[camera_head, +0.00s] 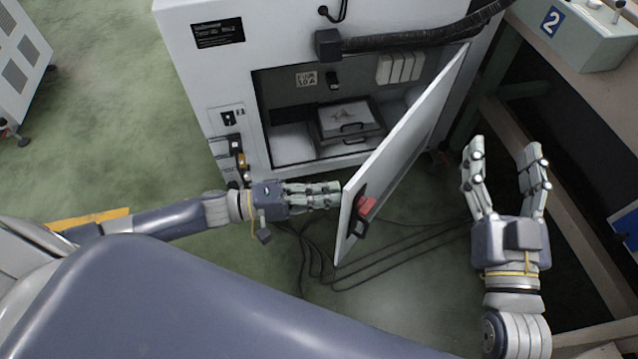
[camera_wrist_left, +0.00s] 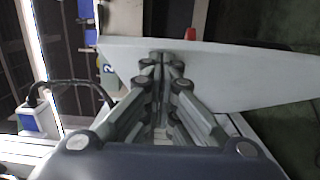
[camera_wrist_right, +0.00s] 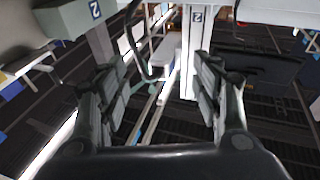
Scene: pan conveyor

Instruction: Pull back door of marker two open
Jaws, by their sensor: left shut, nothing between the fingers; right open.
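The white door (camera_head: 400,140) of the machine stands swung out from the machine's opening, hinged on the right side. A black handle with a red part (camera_head: 363,209) is on the door's outer face near its free edge. My left gripper (camera_head: 338,194) is shut and empty, its fingertips at the inner side of the door's free edge; contact is hard to tell. In the left wrist view the fingertips (camera_wrist_left: 168,62) point at the white door panel (camera_wrist_left: 235,75), and a bit of red shows above its edge. My right gripper (camera_head: 505,152) is open and empty, to the right of the door.
The machine (camera_head: 215,80) has an open compartment holding a tray with a dark handle (camera_head: 350,126). A black hose (camera_head: 420,38) runs above it. A bench with a box marked 2 (camera_head: 580,35) stands at the right. Cables (camera_head: 375,262) lie on the green floor below the door.

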